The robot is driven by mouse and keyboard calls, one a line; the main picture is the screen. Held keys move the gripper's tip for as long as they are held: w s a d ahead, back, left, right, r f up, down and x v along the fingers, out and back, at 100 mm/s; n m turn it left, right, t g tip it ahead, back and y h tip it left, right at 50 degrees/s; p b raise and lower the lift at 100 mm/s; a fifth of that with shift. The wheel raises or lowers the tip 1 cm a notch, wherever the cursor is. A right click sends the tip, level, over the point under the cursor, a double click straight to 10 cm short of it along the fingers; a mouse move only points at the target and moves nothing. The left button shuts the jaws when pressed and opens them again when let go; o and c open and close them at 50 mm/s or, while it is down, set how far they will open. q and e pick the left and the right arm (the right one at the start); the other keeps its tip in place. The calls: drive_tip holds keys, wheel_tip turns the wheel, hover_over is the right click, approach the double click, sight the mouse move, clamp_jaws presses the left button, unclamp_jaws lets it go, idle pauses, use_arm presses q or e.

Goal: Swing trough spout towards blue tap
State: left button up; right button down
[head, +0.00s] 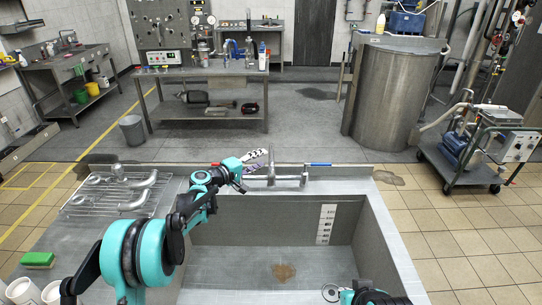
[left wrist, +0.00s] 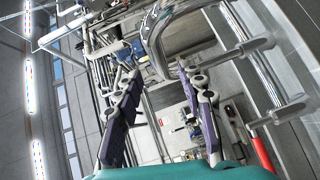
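The steel trough (head: 275,225) has a metal spout (head: 271,168) at the middle of its back rim, with a horizontal tube below it reaching right. A blue tap mark (head: 319,164) is on the rim right of the spout, a red one (head: 214,163) left of it. My left gripper (head: 262,162) is just left of the spout with fingers spread. In the left wrist view, its purple-padded fingers (left wrist: 158,75) stand apart, with a curved chrome pipe (left wrist: 156,45) beyond the tips; contact cannot be told. My right gripper (head: 345,293) is partly cut off at the bottom edge.
A wire rack (head: 115,198) with steel pipe pieces lies on the left drainboard, with a green sponge (head: 38,259) and white cups (head: 22,290) in front. A jacketed vessel (head: 385,95) and a wheeled cart (head: 470,150) stand behind right. The trough basin is mostly empty.

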sight(271, 155)
use_arm(q)
drive_tip(key=b+x, duration=0.1)
drive_tip(key=x, duration=0.5)
drive_tip(key=shift+w+d, duration=0.1)
drive_tip(key=shift+d, duration=0.2)
drive_tip(key=shift+c, duration=0.2)
clamp_jaws()
